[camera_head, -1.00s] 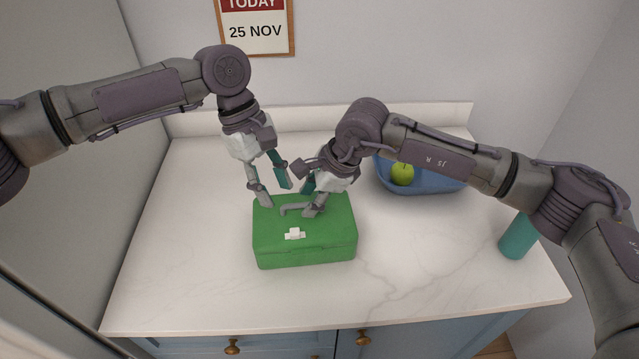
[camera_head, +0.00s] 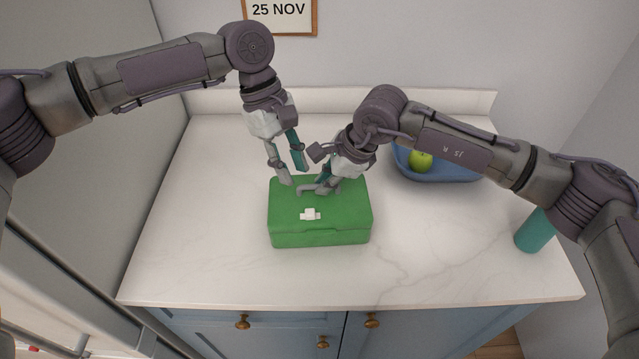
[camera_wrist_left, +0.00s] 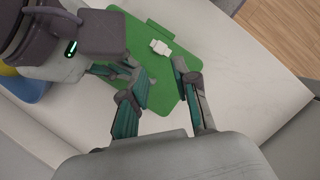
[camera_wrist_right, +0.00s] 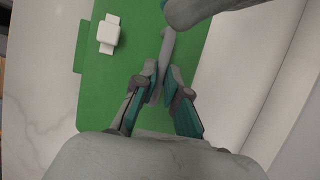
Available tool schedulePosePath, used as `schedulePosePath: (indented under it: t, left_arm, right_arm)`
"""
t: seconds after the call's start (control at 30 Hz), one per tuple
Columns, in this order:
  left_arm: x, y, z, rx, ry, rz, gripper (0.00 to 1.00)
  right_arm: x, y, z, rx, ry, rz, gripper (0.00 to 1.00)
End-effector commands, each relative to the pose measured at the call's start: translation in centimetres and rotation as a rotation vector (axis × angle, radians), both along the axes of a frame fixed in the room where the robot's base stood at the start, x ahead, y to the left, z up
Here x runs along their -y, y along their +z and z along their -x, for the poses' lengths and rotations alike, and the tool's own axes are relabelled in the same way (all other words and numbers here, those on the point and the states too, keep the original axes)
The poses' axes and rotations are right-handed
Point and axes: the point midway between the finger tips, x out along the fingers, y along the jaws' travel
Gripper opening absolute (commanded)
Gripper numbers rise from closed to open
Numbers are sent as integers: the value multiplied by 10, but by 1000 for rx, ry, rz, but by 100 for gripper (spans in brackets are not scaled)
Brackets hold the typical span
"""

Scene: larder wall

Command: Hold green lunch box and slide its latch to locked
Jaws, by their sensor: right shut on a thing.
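The green lunch box (camera_head: 335,238) stands on the counter with its lid down. Its white latch (camera_head: 310,214) is on the top near the front edge; it also shows in the right wrist view (camera_wrist_right: 108,34). I cannot tell the latch's position. My right gripper (camera_wrist_right: 163,80) is shut on the grey handle (camera_wrist_right: 167,48) on the lid. My left gripper (camera_head: 295,174) is open and empty above the back left part of the box. In the left wrist view the latch (camera_wrist_left: 161,47) lies beyond its parted fingertips, apart from them.
A blue bowl (camera_head: 440,172) with a green apple (camera_head: 421,160) stands at the back right. A teal cylinder (camera_head: 535,232) stands at the right end. The white counter (camera_head: 200,230) is clear left of and in front of the box. Walls close in behind and on the right.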

Motion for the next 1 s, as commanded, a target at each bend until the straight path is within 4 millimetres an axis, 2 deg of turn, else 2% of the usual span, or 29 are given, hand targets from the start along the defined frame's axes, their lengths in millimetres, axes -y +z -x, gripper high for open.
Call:
schedulePosePath:
  t: [0.03, 0.13, 0.33, 0.5, 0.6, 0.77, 1.0]
  left_arm:
    - [2, -2, 2, -5, -4, 4, 17]
    - [10, -4, 7, -22, -15, 18, 0]
    - [23, -12, 21, -82, -6, 71, 0]
    - [20, -15, 29, -133, 56, 144, 0]
    - [15, -7, 31, -135, 107, 215, 0]
    - [-7, 1, 30, -133, 240, 325, 0]
    - [-70, -8, 27, -144, 516, 428, 0]
  right_arm:
    - [0, 0, 0, 1, 0, 0, 0]
    - [0, 0, 0, 1, -1, 0, 0]
    - [0, 0, 0, 1, -1, 0, 0]
    - [0, 0, 0, 1, -1, 0, 0]
    - [0, 0, 0, 1, -1, 0, 0]
    - [0, 0, -1, 1, -1, 0, 0]
    - [0, 0, -1, 1, -1, 0, 0]
